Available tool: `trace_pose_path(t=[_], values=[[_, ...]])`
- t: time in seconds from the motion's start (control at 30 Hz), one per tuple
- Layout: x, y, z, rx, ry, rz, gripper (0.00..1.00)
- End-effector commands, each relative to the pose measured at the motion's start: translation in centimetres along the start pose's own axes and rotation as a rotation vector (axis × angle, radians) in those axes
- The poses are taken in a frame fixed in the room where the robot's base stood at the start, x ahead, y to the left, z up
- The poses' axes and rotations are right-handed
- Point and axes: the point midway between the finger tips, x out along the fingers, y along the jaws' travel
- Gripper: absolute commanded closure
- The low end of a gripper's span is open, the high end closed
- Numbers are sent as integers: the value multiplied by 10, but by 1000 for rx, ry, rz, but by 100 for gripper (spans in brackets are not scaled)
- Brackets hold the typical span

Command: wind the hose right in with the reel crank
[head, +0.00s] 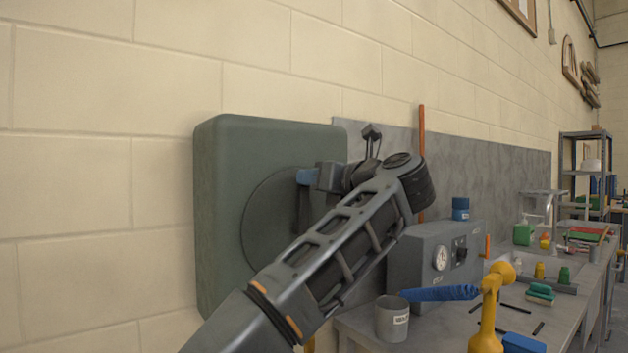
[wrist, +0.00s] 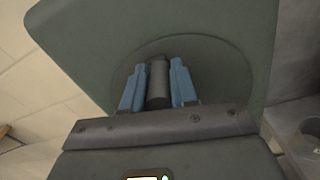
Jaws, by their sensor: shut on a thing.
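The hose reel is a dark green, rounded housing (head: 222,215) on the block wall, with a darker round disc (head: 262,225) on its face. The housing (wrist: 85,35) and disc also fill the wrist view. My gripper (head: 304,177) is at the upper part of the disc. In the wrist view its blue fingers (wrist: 157,84) stand on both sides of the crank's dark grey cylindrical handle (wrist: 158,82) and are shut on it. My arm hides the right part of the disc and most of the crank in the head view. I cannot make out the hose.
Right of the reel stands a workbench (head: 357,328) with a grey gauge box (head: 415,262), a grey cup (head: 392,320), a blue can (head: 460,208) and a yellow stand (head: 487,320) with a blue roll. An orange upright bar (head: 421,150) stands behind my arm. The wall left of the reel is clear.

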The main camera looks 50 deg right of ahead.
Motion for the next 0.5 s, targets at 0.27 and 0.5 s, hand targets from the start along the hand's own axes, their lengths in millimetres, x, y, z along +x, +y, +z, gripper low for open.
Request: trace_pose_path(t=[0.27, 0.5], values=[[0, -1, 1, 1, -1, -3, 53], [0, -1, 0, 0, -1, -2, 47]])
